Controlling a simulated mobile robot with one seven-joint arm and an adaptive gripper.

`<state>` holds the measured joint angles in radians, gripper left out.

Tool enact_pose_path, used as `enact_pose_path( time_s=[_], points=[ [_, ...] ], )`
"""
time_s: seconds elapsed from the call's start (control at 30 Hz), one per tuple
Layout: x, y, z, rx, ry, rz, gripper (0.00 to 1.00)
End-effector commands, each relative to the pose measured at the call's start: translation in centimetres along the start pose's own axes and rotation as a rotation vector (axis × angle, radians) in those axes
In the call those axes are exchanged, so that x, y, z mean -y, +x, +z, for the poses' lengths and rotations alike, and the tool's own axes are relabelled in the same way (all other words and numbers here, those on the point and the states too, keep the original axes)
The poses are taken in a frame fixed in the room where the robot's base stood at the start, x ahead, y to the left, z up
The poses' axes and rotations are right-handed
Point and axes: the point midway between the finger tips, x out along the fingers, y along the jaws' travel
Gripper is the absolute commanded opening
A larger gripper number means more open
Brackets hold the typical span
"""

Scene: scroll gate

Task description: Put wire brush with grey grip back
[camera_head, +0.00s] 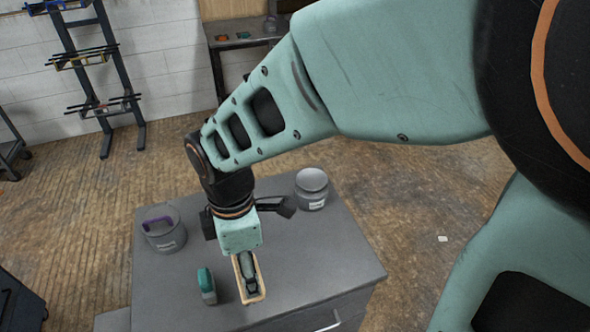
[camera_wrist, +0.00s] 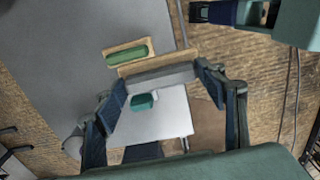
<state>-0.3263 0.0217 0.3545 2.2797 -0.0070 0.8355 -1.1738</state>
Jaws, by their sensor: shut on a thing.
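My gripper (camera_head: 251,285) points down over the grey cabinet top and is shut on the wire brush with the grey grip. The brush's pale wooden edge (camera_head: 259,293) shows around the fingertips in the head view. In the wrist view its grey grip (camera_wrist: 158,78) lies between the fingers, with a wooden strip along one side. I cannot tell from these views whether the brush touches the surface under it. A similar wooden piece with a green grip (camera_wrist: 128,54) lies close to it in the wrist view.
A teal thing (camera_head: 206,282) stands left of the brush on the cabinet top (camera_head: 315,250). The right part of the top is clear.

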Motion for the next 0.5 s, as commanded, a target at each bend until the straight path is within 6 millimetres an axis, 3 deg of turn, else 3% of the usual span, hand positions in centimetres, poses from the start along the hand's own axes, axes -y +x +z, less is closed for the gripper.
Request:
enact_pose_path(
  time_s=[0.17, 0.5],
  points=[
    [-1.0, 0.5, 1.4, 0.001, 0.017, 0.006, 0.38],
    [-4.5, 4.7, 8.4, 0.001, 0.013, 0.0, 0.38]
  ],
)
